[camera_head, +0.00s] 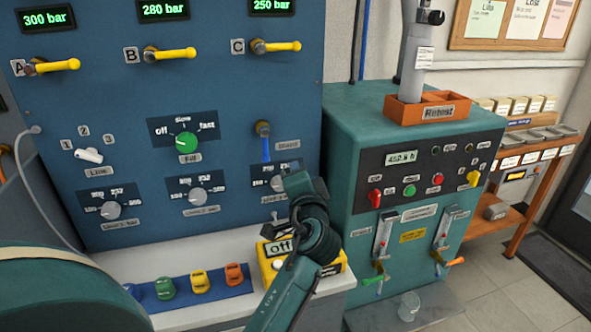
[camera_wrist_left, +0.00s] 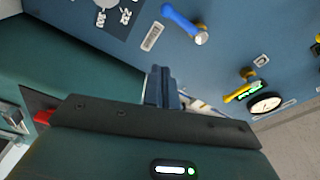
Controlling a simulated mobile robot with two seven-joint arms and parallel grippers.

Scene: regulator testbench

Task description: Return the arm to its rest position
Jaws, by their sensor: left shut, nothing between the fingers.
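My left gripper (camera_head: 283,172) is in front of the lower right part of the blue panel (camera_head: 240,215) in the head view. It partly covers a grey knob there. In the left wrist view the fingers of my left gripper (camera_wrist_left: 162,88) are together with nothing held between them. They point toward the blue panel, near a blue lever (camera_wrist_left: 183,22); the gap to the panel is hard to judge. The same blue lever (camera_head: 266,146) hangs down just above the gripper in the head view. My right gripper is in neither view.
A teal test cabinet (camera_head: 352,120) stands right of the arm, with an orange Retest tray (camera_head: 412,118) on top. A yellow box with an Off label (camera_head: 279,247) and a blue mat (camera_head: 240,286) with several coloured pieces lie on the white ledge below. A glass (camera_head: 408,306) stands before the cabinet.

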